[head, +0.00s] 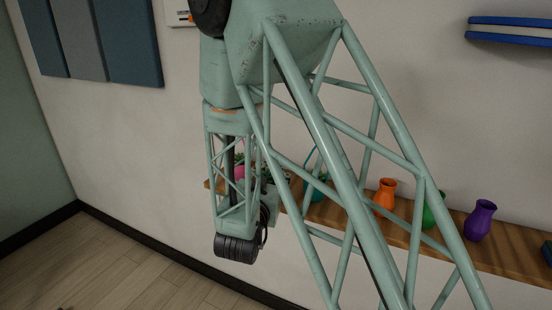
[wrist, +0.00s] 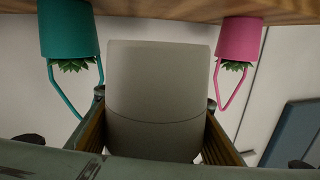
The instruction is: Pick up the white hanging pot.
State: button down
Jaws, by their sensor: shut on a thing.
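The white hanging pot (wrist: 158,85) fills the middle of the wrist view, plain pale grey-white with a thin line around it. My gripper (wrist: 155,130) is shut on it, with one finger along each side. A strip of wall shows between the pot's upper end in this view and the shelf edge. Its plant and handle are not visible here. In the head view my arm hangs down in front of the shelf and largely hides the gripper and the pot.
A teal pot (wrist: 67,30) and a pink pot (wrist: 239,40), both with plants and handles, flank the white pot at the wooden shelf (wrist: 160,9). Further right on the shelf are an orange vase (head: 385,194), a green vase (head: 433,211) and a purple vase (head: 480,220).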

jog(key=shift+s+a+r, duration=0.1)
jog(key=shift+s+r, duration=0.05)
jog(key=shift+s, duration=1)
jog(key=shift+s+a+r, duration=0.1)
jog(key=shift+s, duration=1)
jog(key=shift+w+d+r, duration=0.1)
